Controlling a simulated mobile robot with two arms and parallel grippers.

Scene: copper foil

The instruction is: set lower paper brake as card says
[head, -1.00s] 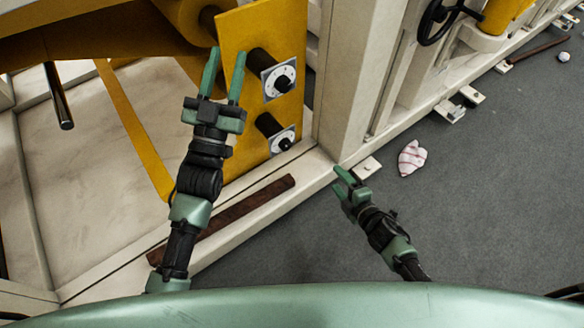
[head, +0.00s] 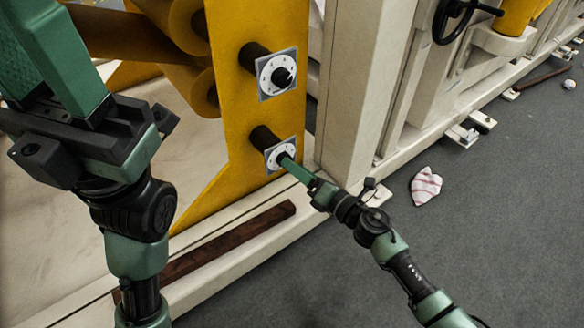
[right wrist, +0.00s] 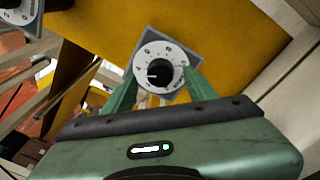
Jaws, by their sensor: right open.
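The lower paper brake dial (head: 278,153) is a white numbered disc with a black knob, on a grey square plate on the yellow panel. In the right wrist view the lower dial (right wrist: 160,66) lies straight ahead, its black knob (right wrist: 159,74) between my fingers. My right gripper (head: 290,163) is open with its fingertips at the lower dial; whether they touch the knob I cannot tell. It also shows in the right wrist view (right wrist: 160,90). The upper dial (head: 277,74) sits above it. My left gripper (head: 60,50) is raised close to the camera at left, fingertips cut off. No card shows.
The yellow panel (head: 228,120) stands beside a cream post (head: 350,90). A brown bar (head: 230,240) lies on the cream base ledge. A striped cloth (head: 425,186) lies on the open grey floor to the right.

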